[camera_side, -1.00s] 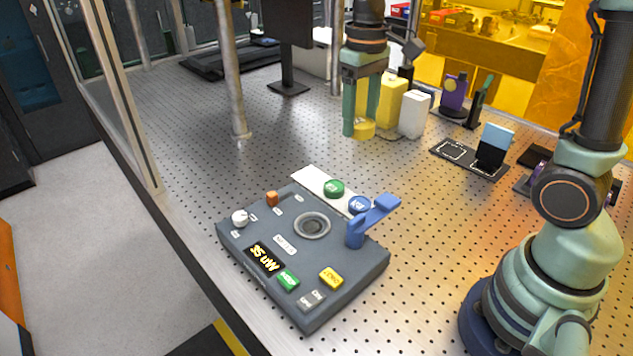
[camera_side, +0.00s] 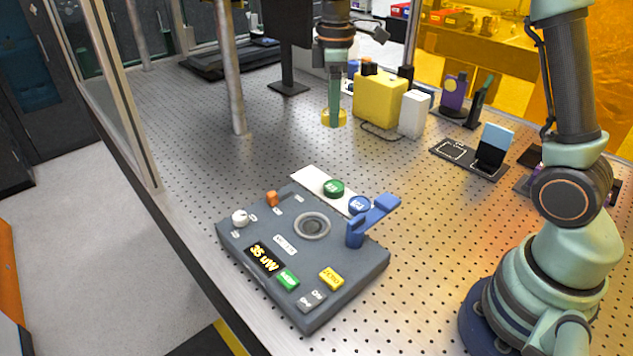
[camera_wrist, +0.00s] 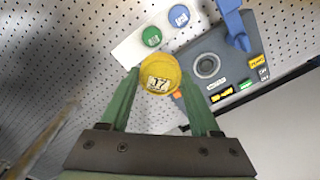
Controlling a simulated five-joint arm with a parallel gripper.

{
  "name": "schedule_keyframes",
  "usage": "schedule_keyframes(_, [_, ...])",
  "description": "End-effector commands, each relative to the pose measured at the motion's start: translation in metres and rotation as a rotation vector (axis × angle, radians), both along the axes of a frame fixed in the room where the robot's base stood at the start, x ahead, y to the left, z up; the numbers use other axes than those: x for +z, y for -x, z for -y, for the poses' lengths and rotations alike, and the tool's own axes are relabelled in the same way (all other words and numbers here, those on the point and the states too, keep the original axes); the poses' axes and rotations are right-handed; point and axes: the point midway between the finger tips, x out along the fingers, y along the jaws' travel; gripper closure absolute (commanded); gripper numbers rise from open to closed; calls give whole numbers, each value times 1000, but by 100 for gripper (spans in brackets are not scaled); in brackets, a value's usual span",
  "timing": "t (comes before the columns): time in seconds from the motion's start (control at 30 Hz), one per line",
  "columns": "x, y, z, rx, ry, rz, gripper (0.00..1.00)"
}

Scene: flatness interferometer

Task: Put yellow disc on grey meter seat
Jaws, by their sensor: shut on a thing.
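The yellow disc (camera_side: 333,118) is held in my gripper (camera_side: 334,112), raised above the table behind the meter. In the wrist view the disc (camera_wrist: 160,74), marked "17", sits between the two green fingertips of my gripper (camera_wrist: 158,84). The grey meter (camera_side: 300,255) lies on the table in front of it. Its round seat (camera_side: 312,226) is a ringed recess on top and looks empty. The seat also shows in the wrist view (camera_wrist: 207,66), to the right of the disc. A blue lever (camera_side: 372,219) stands beside the seat on the meter.
A white strip (camera_side: 311,178) with a green disc (camera_side: 333,188) and a blue disc (camera_side: 359,205) lies along the meter's back edge. A yellow box (camera_side: 380,98) and white box (camera_side: 413,113) stand behind. A metal post (camera_side: 231,70) rises at left. Open table lies between.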

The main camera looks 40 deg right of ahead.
Motion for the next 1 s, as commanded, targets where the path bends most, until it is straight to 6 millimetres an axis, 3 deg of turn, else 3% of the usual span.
schedule_keyframes(0.2, [1,-46,9,387,-1,-2,95])
schedule_keyframes(0.5, [-3,-83,18,802,-1,-1,95])
schedule_keyframes(0.7, [-4,-91,20,906,0,0,95])
schedule_keyframes(1.0, [-4,-91,20,916,0,0,95])
